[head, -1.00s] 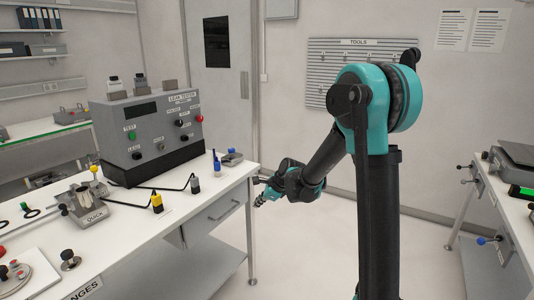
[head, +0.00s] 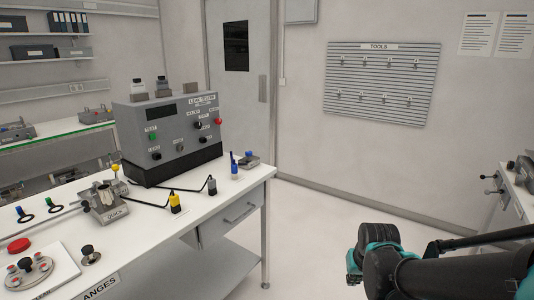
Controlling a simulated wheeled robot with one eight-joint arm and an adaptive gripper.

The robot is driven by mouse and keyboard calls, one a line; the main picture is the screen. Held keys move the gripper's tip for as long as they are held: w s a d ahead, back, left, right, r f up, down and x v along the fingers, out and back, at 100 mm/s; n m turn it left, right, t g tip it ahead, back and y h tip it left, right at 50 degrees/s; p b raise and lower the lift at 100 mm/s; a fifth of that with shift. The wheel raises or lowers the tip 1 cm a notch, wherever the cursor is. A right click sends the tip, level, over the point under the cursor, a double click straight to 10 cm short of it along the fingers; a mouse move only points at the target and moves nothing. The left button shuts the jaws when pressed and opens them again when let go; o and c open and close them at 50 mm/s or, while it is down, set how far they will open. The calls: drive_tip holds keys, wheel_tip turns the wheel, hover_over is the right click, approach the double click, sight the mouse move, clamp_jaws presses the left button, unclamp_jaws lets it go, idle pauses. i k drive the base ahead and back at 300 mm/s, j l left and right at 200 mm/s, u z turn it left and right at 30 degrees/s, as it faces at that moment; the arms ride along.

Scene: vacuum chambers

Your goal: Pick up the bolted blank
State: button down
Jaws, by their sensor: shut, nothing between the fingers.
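A round metal disc (head: 27,277) with red-topped fittings around it and a dark knob lies on a white plate at the lower left of the bench; it looks like a bolted blank, but I cannot be sure. A smaller piece with a black knob (head: 88,254) stands to its right, above a label ending in "ANGES". My arm (head: 425,268) shows at the lower right, far from the disc. My gripper is not in view.
The white bench (head: 160,244) carries a grey leak tester (head: 172,135), a "QUICK" fixture (head: 106,203), a yellow connector (head: 174,203) and a red round cap (head: 18,245). A tool board (head: 381,84) hangs on the wall. Floor is clear right of the bench.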

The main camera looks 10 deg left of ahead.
sight(28, 269)
drive_tip(key=u, duration=2.25)
